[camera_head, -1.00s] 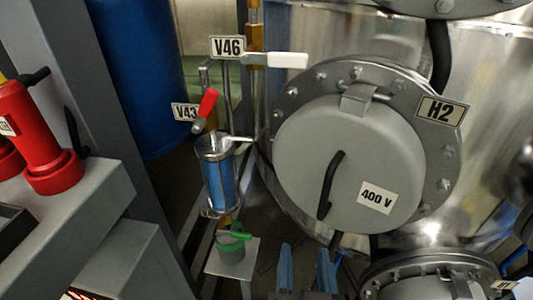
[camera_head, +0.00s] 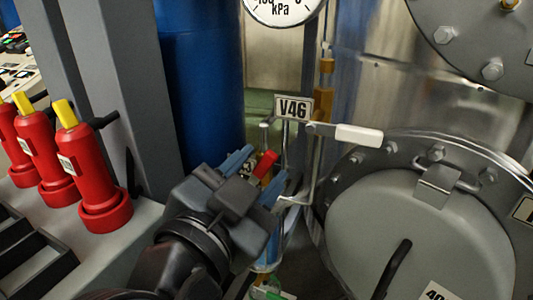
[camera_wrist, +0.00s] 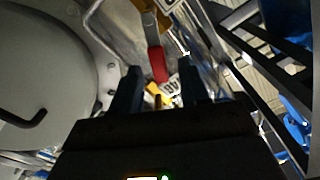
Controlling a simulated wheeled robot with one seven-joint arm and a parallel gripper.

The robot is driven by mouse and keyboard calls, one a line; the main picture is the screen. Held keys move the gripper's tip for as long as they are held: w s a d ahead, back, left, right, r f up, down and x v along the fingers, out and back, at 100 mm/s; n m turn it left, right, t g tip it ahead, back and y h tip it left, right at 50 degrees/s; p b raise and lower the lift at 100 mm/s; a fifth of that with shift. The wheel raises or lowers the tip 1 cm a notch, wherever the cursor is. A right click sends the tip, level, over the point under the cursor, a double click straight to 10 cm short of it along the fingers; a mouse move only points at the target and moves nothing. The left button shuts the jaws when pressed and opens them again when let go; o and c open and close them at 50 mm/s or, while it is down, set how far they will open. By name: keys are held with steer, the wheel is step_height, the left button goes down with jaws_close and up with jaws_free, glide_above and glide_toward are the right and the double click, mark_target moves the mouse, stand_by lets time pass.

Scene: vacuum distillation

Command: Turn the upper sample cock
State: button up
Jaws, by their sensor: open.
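The upper sample cock's red handle (camera_head: 265,164) shows in the head view between the blue fingers of my gripper (camera_head: 255,174). My gripper is open. In the wrist view the red handle (camera_wrist: 158,66) lies between the two fingertips of my gripper (camera_wrist: 160,72), with gaps on both sides; I cannot tell whether its tip is fully within finger depth. My gripper hides most of the V43 tag and of the blue sample cylinder (camera_head: 267,252) in the head view. A green handle (camera_head: 262,292) shows at the bottom edge.
A white lever (camera_head: 358,135) by the V46 tag (camera_head: 292,107) stands right of my gripper. The large grey flanged cover (camera_head: 420,235) fills the right. Red cylinders with yellow tops (camera_head: 85,155) stand on a grey ledge at left. A thin metal pipe (camera_head: 312,170) runs close to my fingers.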

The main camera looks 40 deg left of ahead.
steer(key=shift+p+x, duration=0.3)
steer(key=shift+x, duration=1.2)
steer(key=shift+c, duration=0.2)
jaws_close()
